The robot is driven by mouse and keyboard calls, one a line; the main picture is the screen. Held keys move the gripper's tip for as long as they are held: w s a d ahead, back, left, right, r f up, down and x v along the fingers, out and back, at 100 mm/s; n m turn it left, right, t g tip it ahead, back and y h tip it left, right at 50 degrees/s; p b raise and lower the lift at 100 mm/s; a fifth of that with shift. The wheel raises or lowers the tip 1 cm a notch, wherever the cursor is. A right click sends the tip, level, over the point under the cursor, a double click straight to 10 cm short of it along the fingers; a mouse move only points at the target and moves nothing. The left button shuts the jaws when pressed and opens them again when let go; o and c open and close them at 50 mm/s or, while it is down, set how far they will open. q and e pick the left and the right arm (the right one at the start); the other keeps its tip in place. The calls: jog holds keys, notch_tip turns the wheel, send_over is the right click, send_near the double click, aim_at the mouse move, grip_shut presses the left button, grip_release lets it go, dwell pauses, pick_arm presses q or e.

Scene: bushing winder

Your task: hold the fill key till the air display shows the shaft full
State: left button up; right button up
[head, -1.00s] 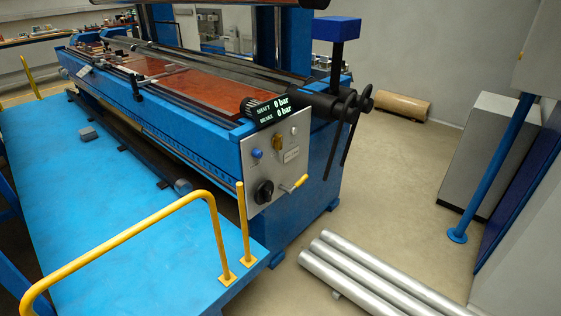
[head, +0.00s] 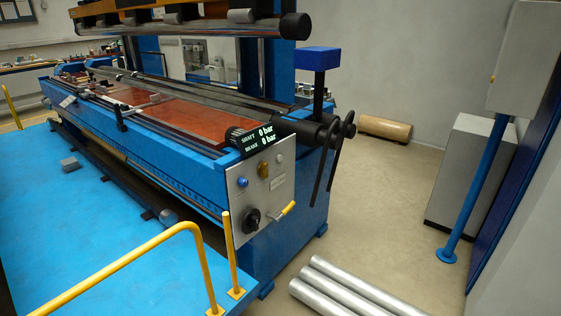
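The air display (head: 257,139) is a small black screen at the near end of the blue winder (head: 312,203). It reads SHAFT 0 bar and BRAKE 0 bar. Below it is a grey control panel (head: 268,200) with a blue button (head: 242,181), a brass-coloured part (head: 263,170), a small light button (head: 279,158), a black rotary knob (head: 251,216) and a yellow-handled lever (head: 288,209). I cannot tell which of these is the fill key. Neither of my grippers shows in the head view.
A yellow handrail (head: 130,258) and blue platform (head: 80,215) lie in front and left. Silver tubes (head: 345,290) lie on the floor at the lower right. A grey cabinet (head: 468,172) and blue post (head: 474,190) stand right. Open floor lies between winder and cabinet.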

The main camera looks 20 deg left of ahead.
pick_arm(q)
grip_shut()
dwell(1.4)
